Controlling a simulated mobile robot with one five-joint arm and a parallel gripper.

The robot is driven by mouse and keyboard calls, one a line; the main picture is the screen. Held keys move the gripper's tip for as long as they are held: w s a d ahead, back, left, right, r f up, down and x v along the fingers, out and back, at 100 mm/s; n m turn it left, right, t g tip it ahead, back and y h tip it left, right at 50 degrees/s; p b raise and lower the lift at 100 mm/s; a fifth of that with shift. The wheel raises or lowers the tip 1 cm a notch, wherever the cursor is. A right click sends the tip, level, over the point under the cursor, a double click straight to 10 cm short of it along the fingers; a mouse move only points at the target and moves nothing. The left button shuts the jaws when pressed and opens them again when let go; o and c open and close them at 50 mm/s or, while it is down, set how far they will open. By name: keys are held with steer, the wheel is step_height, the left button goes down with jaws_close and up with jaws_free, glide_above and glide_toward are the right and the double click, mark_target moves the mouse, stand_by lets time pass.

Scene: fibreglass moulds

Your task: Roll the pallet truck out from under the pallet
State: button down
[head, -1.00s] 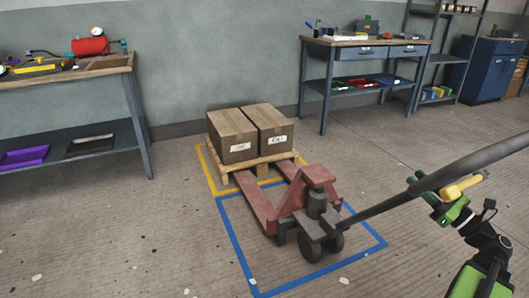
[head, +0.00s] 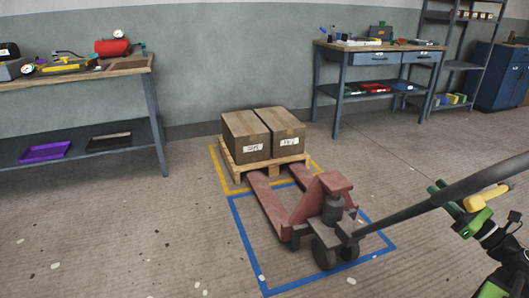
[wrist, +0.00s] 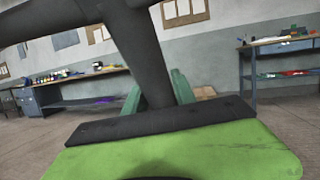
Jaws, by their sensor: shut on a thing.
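The red pallet truck (head: 325,195) stands in front of the wooden pallet (head: 237,171), its body and wheels near the blue floor outline's front right. Long stretches of its forks show in the open; their far ends are hidden at the pallet. Two cardboard boxes (head: 246,138) sit on the pallet, inside a yellow outline. The truck's dark handle (head: 405,212) slants up to the right. My green gripper (head: 471,203) is shut on the handle. In the wrist view the dark handle (wrist: 146,60) passes between my green fingers.
The blue floor outline (head: 248,248) lies around the truck, in front of the yellow outline (head: 218,165). A workbench (head: 155,100) stands at the left, another (head: 318,90) behind at the right. The floor in front and at left is mostly clear.

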steer(key=shift+s+d+f, duration=0.15)
steer(key=shift+s+f, duration=0.15)
steer(key=shift+s, duration=0.3)
steer(key=s+d, duration=0.2)
steer(key=s, duration=0.4)
steer(key=s+d, duration=0.2)
steer(key=s, duration=0.5)
steer(key=shift+d+r, duration=0.2)
steer(key=shift+d, duration=0.1)
steer(key=shift+f, duration=0.1)
